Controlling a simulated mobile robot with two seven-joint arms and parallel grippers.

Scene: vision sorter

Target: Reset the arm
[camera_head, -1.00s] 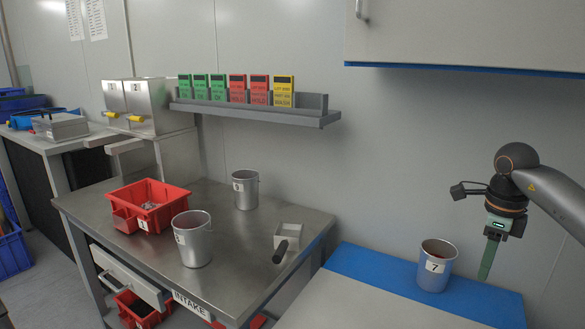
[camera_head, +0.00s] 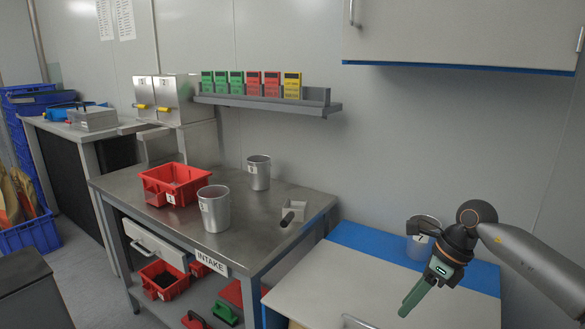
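My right arm comes in from the right side of the head view. Its gripper (camera_head: 404,312) points down and to the left above the pale bench (camera_head: 330,285), with green fingers. The fingers overlap in this view, so I cannot tell whether they are open or shut. I see nothing held in them. A metal bucket labelled 7 (camera_head: 416,248) stands on the blue back strip of the bench, partly hidden behind my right wrist. My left gripper is not in view.
The steel intake table (camera_head: 245,215) holds a red bin (camera_head: 160,190), two metal buckets (camera_head: 214,210) (camera_head: 259,173) and a small scoop (camera_head: 292,217). A shelf (camera_head: 260,102) with coloured cards is on the wall. A wall cabinet (camera_head: 460,30) hangs above the bench. The bench's left part is clear.

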